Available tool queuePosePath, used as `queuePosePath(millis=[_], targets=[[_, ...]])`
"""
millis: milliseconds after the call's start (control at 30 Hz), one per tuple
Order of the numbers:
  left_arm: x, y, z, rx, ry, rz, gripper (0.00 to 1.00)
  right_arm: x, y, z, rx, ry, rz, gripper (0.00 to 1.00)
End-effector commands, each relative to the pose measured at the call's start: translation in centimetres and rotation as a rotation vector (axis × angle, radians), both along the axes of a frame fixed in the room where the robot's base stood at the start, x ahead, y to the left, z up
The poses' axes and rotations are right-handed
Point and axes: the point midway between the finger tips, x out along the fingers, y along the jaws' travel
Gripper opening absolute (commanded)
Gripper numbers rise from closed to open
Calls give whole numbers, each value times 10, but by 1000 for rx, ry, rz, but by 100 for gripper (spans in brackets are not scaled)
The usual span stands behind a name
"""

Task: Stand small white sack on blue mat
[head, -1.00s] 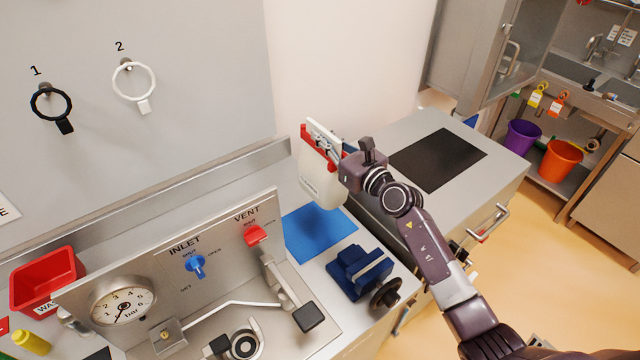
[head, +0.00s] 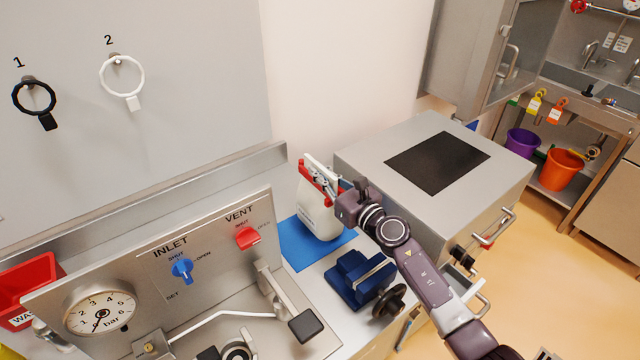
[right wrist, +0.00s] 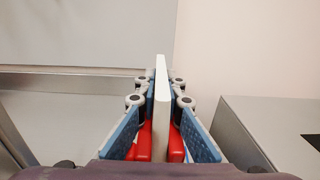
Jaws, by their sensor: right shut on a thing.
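The small white sack (head: 317,212) is upright at the blue mat (head: 297,246), with its lower end over the mat's back part. It looks to be at or very near the mat surface; I cannot tell whether it touches. My right gripper (head: 322,180) is shut on the sack's top, where a red clip shows. In the right wrist view my right gripper (right wrist: 161,125) has its blue pads on both sides of a thin white edge and red parts. My left gripper is not in view.
A dark blue vise (head: 358,278) stands just in front of the mat. The panel with the red VENT valve (head: 247,237) and blue INLET valve (head: 182,270) is to the left. A grey cabinet with a black top mat (head: 437,162) is to the right.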

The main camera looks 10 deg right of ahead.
Motion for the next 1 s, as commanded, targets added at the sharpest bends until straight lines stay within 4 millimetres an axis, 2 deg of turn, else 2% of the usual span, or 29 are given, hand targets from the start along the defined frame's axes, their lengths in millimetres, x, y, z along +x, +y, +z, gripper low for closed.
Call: queuePosePath(millis=[33,100,567,600,733,1000], targets=[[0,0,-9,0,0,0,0,1,0,-8,5,-3,-2,0],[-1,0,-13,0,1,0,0,1,0,-13,3,-5,-2,0],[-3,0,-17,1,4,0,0,1,0,-18,1,-6,-1,0],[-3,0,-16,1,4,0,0,0,0,-20,-1,-1,0,10],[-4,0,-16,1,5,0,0,0,0,-20,-1,-1,0,25],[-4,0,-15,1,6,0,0,0,0,-20,-1,-1,0,26]])
